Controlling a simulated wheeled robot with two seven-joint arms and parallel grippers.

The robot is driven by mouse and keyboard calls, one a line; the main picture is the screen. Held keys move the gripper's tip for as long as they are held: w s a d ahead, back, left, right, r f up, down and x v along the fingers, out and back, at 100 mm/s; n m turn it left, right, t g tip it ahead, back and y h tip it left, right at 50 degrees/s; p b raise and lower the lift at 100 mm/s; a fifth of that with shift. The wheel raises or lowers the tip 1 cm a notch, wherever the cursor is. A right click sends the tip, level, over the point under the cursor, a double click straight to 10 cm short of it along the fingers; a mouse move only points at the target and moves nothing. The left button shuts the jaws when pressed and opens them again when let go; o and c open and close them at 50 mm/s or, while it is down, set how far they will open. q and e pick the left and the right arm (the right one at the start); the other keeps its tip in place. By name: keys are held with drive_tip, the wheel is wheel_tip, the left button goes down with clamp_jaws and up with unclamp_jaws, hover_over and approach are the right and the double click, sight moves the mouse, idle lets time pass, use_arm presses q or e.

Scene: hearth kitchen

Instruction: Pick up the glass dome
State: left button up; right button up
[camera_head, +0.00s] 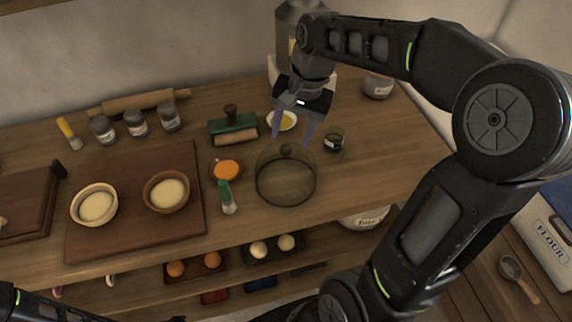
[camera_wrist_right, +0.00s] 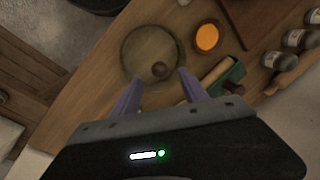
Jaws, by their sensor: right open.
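The glass dome (camera_head: 286,182) is a clear, dark-tinted cover with a round brown knob on top, standing on the wooden counter. It also shows in the right wrist view (camera_wrist_right: 146,50), where its knob (camera_wrist_right: 160,70) lies just beyond and between my fingertips. My right gripper (camera_head: 292,141) is open and empty, pointing down above and slightly behind the dome, its two purple fingers apart. In the right wrist view the same gripper (camera_wrist_right: 160,78) has its fingers spread on either side of the knob's line. My left gripper is not visible; only a bit of dark arm shows at the lower left.
A small dark jar (camera_head: 334,142) stands right of the dome. An orange-filled bowl (camera_head: 227,171) and a green-handled brush (camera_head: 226,197) are close on its left. A green-and-wood roller tool (camera_head: 233,128) and a small yellow dish (camera_head: 282,121) stand behind.

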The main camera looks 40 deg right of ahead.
sight(287, 145)
drive_tip(key=f, duration=0.4)
drive_tip(key=shift+w+a+f+p, duration=0.1)
drive_tip(key=shift+w+a+p, duration=0.2)
drive_tip(key=shift+p, duration=0.05)
clamp_jaws()
idle(0.5)
idle(0.9)
